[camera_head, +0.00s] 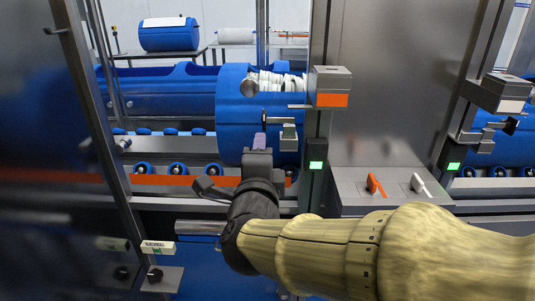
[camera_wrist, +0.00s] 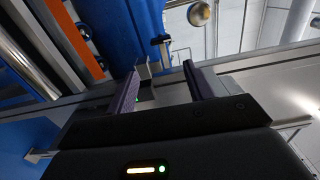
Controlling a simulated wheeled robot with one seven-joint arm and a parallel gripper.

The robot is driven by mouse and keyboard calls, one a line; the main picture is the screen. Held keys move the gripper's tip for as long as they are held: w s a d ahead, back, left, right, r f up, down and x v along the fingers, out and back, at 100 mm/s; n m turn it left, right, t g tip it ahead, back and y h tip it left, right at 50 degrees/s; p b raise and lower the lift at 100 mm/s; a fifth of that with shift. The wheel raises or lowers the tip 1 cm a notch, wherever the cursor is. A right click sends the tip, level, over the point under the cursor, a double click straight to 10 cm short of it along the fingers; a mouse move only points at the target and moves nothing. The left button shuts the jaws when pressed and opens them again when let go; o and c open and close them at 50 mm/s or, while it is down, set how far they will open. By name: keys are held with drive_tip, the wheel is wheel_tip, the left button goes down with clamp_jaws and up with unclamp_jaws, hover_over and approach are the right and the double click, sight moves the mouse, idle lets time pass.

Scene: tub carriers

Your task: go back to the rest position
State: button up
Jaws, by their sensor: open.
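My gripper (camera_head: 259,141) is stretched out in front of the blue tub carrier (camera_head: 231,125) in the head view. In the wrist view its two purple-padded fingers (camera_wrist: 160,88) stand apart with nothing between them. Blue tub surface (camera_wrist: 140,25) shows past the fingers at the top of the wrist view. A small grey latch block (camera_head: 289,137) is just right of the fingertips in the head view. I cannot tell whether the fingers touch it.
A steel post with a grey-and-orange box (camera_head: 331,87) stands right of my gripper. A metal frame post (camera_head: 92,130) stands at left. A steel shelf (camera_head: 385,188) holds an orange handle (camera_head: 375,185) and a white handle (camera_head: 420,186). Blue rollers (camera_head: 178,170) run below the tub.

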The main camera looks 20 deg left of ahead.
drive_tip(key=w+d+f+n+g, duration=0.2)
drive_tip(key=d+f+n+g, duration=0.1)
drive_tip(key=d+f+n, duration=0.3)
drive_tip(key=w+d+f+n+g, duration=0.25)
drive_tip(key=d+f, duration=0.35)
drive_tip(key=f, duration=0.3)
drive_tip(key=s+d+f+n+g+h, duration=0.25)
drive_tip(key=s+d+f+g, duration=0.35)
drive_tip(key=d, duration=0.3)
drive_tip(key=s+d+f+n+g+h, duration=0.2)
drive_tip(key=s+d+f+n+g, duration=0.15)
drive_tip(key=s+d+f, duration=0.45)
drive_tip(key=w+d+p+v, duration=0.1)
drive_tip(key=w+p+v, duration=0.2)
drive_tip(key=p+v, duration=1)
drive_tip(key=w+d+r+p+v, duration=0.1)
drive_tip(key=w+p+v, duration=0.2)
drive_tip(key=p+v, duration=1)
drive_tip(key=shift+w+r+n+p, duration=0.2)
drive_tip(key=shift+r+n+p, duration=0.2)
drive_tip(key=shift+r, duration=0.25)
drive_tip(key=shift+y, duration=0.25)
